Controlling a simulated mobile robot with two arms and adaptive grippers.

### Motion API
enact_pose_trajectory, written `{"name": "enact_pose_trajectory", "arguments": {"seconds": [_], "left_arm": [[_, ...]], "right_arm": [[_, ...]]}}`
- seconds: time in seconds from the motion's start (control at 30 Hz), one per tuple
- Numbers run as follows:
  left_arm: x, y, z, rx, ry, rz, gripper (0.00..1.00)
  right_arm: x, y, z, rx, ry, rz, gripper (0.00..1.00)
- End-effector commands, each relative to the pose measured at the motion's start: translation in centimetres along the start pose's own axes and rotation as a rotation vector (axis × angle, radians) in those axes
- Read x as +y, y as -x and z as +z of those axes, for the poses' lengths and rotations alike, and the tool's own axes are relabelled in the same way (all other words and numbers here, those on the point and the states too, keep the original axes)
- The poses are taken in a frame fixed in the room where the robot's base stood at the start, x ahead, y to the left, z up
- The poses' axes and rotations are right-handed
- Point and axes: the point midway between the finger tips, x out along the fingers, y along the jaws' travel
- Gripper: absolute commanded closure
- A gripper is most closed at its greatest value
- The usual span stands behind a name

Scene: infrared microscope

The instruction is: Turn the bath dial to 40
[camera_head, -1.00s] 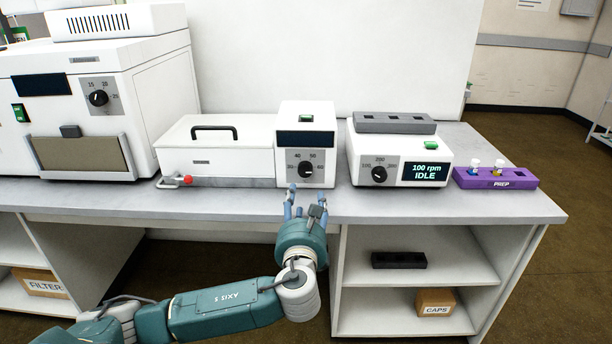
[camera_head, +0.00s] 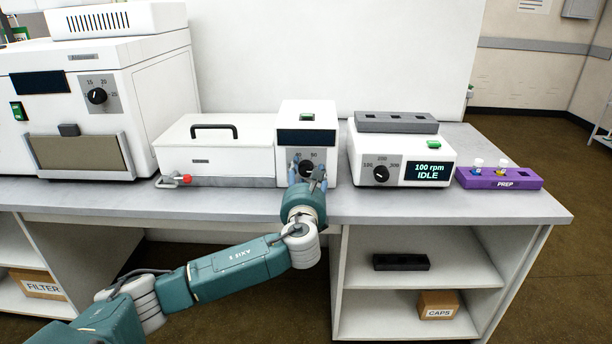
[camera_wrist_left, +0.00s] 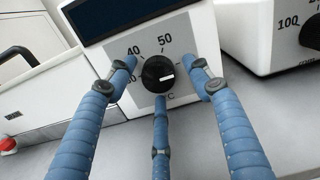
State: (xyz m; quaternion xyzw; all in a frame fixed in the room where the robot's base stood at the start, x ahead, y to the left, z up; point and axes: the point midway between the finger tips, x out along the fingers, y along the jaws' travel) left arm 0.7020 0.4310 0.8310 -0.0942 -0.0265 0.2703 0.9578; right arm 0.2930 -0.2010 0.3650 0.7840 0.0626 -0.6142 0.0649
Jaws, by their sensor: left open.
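The bath dial (camera_head: 306,169) is a round black knob on the grey scale plate of the white bath control box (camera_head: 307,113). In the left wrist view the dial (camera_wrist_left: 158,74) shows a white mark pointing to the right, away from the printed 40 and 50 on its upper left and top. The number on its right is hidden by a finger. My left gripper (camera_head: 308,175) is open in front of the dial. In the left wrist view its blue fingers (camera_wrist_left: 164,78) are spread left, right and below the dial; I cannot tell whether any touches it. My right gripper is out of view.
The white lidded bath (camera_head: 225,143) with a red-tipped tap (camera_head: 187,179) stands left of the control box. A shaker (camera_head: 398,150) reading 100 rpm IDLE stands close on the right, then a purple rack (camera_head: 500,179). A large white instrument (camera_head: 150,90) is at far left.

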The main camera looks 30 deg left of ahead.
Motion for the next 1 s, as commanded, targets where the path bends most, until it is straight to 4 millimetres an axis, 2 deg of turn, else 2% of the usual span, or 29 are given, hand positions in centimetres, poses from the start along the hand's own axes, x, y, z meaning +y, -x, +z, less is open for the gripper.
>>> {"name": "enact_pose_trajectory", "arguments": {"seconds": [0.2,0.4,0.43,1.0], "left_arm": [[-0.02,-0.01,-0.01,0.001,0.000,0.000,0.49],[-0.03,0.02,-0.05,0.001,0.000,-0.001,0.89],[-0.03,0.02,-0.07,0.002,0.000,-0.001,0.93],[-0.10,0.14,-0.46,0.009,0.048,-0.002,0.93]], "right_arm": [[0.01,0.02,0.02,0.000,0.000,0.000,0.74],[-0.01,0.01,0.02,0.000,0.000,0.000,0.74],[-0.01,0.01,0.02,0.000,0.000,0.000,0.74],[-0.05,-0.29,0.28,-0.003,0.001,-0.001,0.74]]}}
